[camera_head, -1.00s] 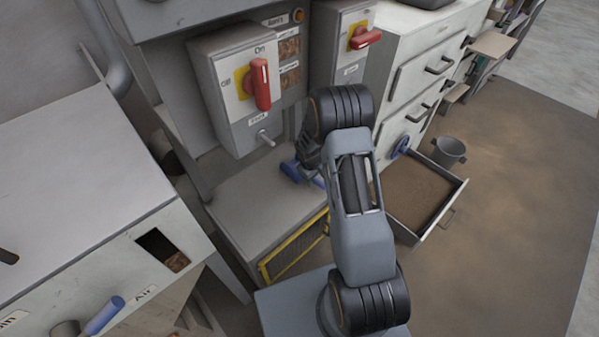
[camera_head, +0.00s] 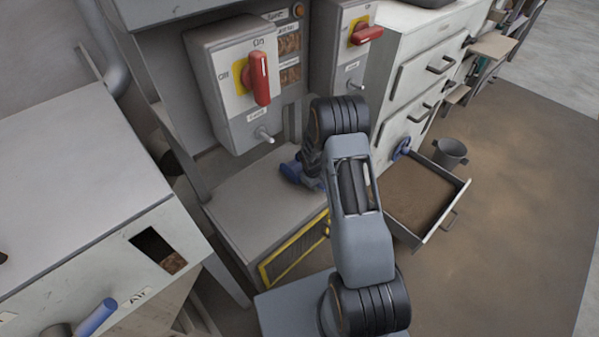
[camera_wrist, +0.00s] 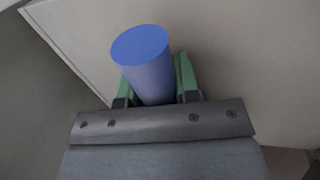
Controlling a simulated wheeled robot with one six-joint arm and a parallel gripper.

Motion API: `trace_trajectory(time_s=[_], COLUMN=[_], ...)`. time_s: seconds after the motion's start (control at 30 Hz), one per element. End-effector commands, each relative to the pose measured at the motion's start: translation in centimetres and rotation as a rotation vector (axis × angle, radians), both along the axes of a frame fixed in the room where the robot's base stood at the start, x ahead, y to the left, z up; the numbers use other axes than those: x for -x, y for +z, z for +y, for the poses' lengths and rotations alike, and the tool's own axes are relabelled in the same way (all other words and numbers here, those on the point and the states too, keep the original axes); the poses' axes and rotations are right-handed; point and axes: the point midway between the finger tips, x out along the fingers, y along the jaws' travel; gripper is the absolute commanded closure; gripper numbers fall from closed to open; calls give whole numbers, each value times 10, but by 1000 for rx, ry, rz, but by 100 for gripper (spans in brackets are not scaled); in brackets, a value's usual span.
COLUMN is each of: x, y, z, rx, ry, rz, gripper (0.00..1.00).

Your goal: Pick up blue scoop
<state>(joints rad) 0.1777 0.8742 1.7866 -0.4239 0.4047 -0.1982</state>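The blue scoop (camera_head: 291,172) lies on the grey ledge below the switch boxes in the head view. Only its blue end shows clearly; my gripper and arm hide the rest. In the wrist view, a blue cylinder, which looks like the scoop's handle (camera_wrist: 150,72), stands between my gripper's green fingers (camera_wrist: 155,88), its round end towards the camera. One finger is on each side, with little or no visible gap. I cannot tell whether they are pressed on it. In the head view, my gripper (camera_head: 307,171) is low at the ledge, its fingers mostly hidden.
Switch boxes with red handles (camera_head: 259,78) (camera_head: 367,34) hang above the ledge (camera_head: 262,205). A yellow-edged grille (camera_head: 294,252) is on its front. An open drawer (camera_head: 420,238) holds brown material at the right, beside a grey bucket (camera_head: 449,152). A sloped grey cabinet (camera_head: 70,170) stands at left.

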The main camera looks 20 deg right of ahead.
Motion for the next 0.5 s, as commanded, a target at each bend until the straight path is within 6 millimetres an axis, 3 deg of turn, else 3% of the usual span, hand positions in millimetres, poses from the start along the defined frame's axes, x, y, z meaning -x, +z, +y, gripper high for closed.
trace_trajectory(time_s=[0.3,0.5], x=[0,0], y=[0,1], z=[0,0], rx=[0,0], ry=[0,0], rz=[-1,-1], gripper=[99,100])
